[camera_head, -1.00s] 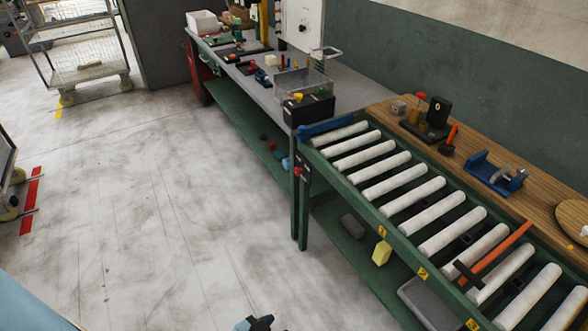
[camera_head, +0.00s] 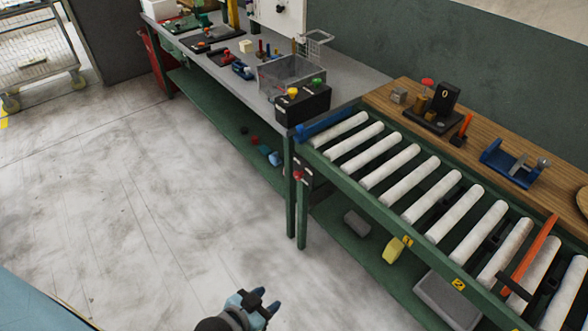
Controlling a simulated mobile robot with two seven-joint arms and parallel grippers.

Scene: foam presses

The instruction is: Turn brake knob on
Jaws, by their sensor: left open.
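My left gripper (camera_head: 265,301) is at the bottom of the view, above the floor, open and empty. It is well apart from the conveyor and the bench. No knob is clearly marked as the brake. A red knob (camera_head: 298,175) sits on a dark box at the left end of the roller conveyor, by its leg. A black box (camera_head: 303,106) on the grey bench has a yellow knob (camera_head: 292,92) and a green knob (camera_head: 317,83) on top. A white panel (camera_head: 284,17) with dark knobs stands behind the bench. My right gripper is not in view.
The roller conveyor (camera_head: 402,157) runs along the right, with an orange bar (camera_head: 533,245) across it. A wooden shelf (camera_head: 400,85) behind it carries small fixtures. The grey bench (camera_head: 352,78) holds a clear bin (camera_head: 290,74). A wire cart (camera_head: 35,50) stands far left. The floor (camera_head: 140,200) between is clear.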

